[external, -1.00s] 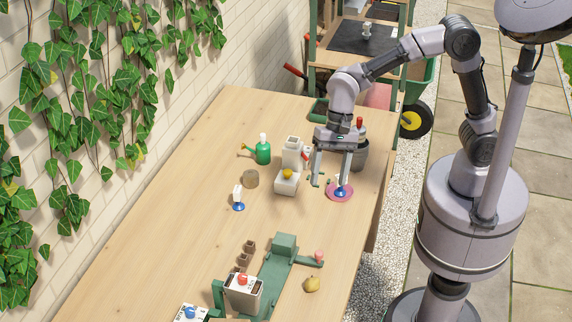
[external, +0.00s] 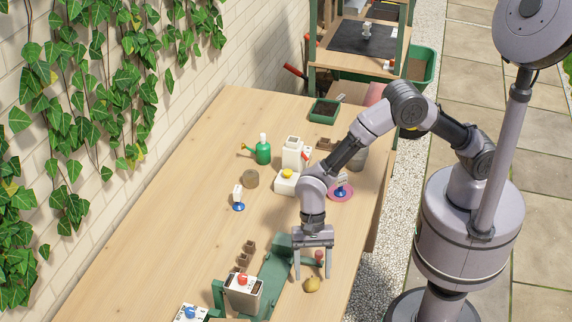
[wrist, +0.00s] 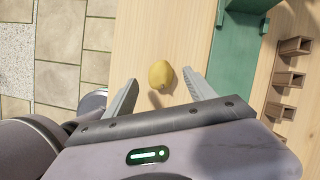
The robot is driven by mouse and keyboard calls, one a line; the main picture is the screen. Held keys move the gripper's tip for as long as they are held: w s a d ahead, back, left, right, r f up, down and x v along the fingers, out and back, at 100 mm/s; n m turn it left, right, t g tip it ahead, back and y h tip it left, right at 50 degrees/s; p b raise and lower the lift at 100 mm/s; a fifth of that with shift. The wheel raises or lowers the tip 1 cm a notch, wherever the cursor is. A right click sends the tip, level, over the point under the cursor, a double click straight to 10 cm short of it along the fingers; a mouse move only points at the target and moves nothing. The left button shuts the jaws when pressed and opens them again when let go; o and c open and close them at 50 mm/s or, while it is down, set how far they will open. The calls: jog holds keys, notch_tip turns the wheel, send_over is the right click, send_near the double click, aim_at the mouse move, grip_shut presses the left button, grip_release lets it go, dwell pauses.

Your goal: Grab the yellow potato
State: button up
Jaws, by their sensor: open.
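The yellow potato (external: 312,285) lies on the wooden table near its right front edge, just right of the green bench-like device (external: 274,268). My gripper (external: 312,276) is open above the table, close to the potato, with its fingers pointing down. In the wrist view the potato (wrist: 161,74) sits ahead of the gap between the two open fingers (wrist: 160,92), a little beyond their tips. Nothing is between the fingers; the height gap to the potato is hard to tell.
A red-topped knob (external: 319,256) on the green device's arm stands close to my gripper. A pink saucer (external: 341,194) with a blue-based tag is farther back.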

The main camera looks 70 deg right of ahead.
aim_at(312, 276)
jog(key=b+x, duration=0.1)
jog(key=x, duration=0.2)
jog(key=shift+f, duration=0.2)
jog(key=shift+r, duration=0.2)
jog(key=shift+c, duration=0.2)
grip_shut()
jog(key=shift+r, duration=0.1)
